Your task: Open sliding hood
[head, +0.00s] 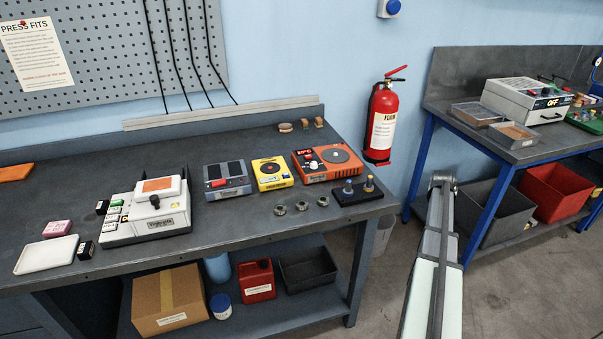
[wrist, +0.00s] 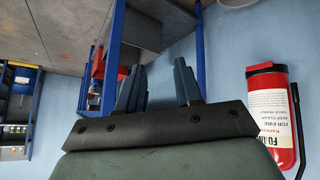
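No part in view is labelled as a hood, so I cannot tell for certain which is the sliding hood. A light grey box (head: 520,97) with an OFF sign and a dark front handle (head: 553,116) stands on the right bench. A white machine (head: 147,226) with a raised white top (head: 160,194), an orange panel and a black knob stands on the left bench. My gripper (wrist: 158,85) shows in the wrist view with its two dark fingers apart and nothing between them. It is away from both machines.
A red fire extinguisher (head: 382,120) hangs on the wall between the benches and shows in the wrist view (wrist: 272,115). Small devices (head: 228,180) crowd the left bench. Crates stand under the right bench.

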